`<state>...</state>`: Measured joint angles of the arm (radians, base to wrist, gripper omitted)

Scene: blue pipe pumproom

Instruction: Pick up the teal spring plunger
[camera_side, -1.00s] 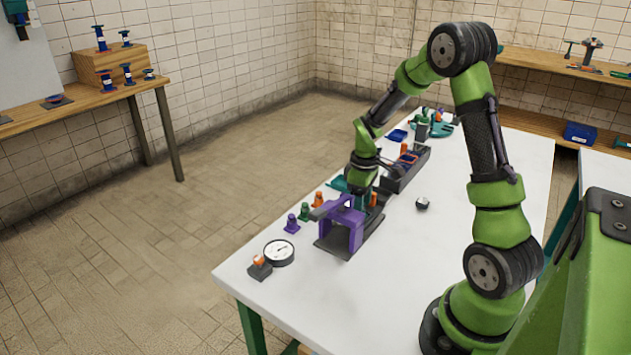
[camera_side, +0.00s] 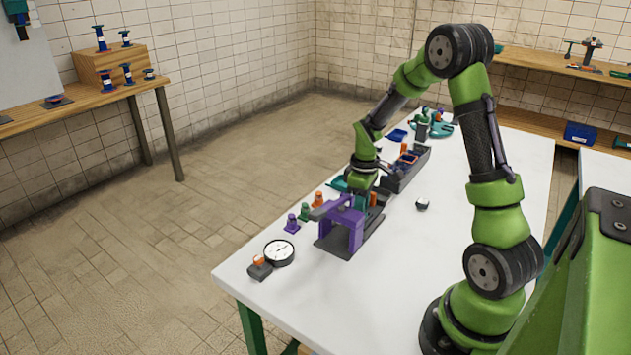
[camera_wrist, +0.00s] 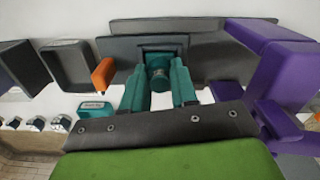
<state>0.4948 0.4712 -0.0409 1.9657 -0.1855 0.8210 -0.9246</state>
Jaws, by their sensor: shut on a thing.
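The teal spring plunger (camera_wrist: 158,79) shows in the wrist view between the two teal fingers of my gripper (camera_wrist: 158,72). It has a round, darker teal top, and the fingers are shut on it, one on each side. A dark grey block stands just behind it. Its lower part is hidden, so I cannot tell whether it touches what is below. In the side view my gripper is low over the white table, beside the purple bracket (camera_side: 343,216). There the fingers and plunger are mostly hidden.
The purple bracket (camera_wrist: 257,75) stands close on the right in the wrist view. A dark tray (camera_side: 408,168) lies behind my gripper. Small purple, green and orange plungers line the table's left edge near a round dial gauge (camera_side: 279,252). The table's right side is mostly clear.

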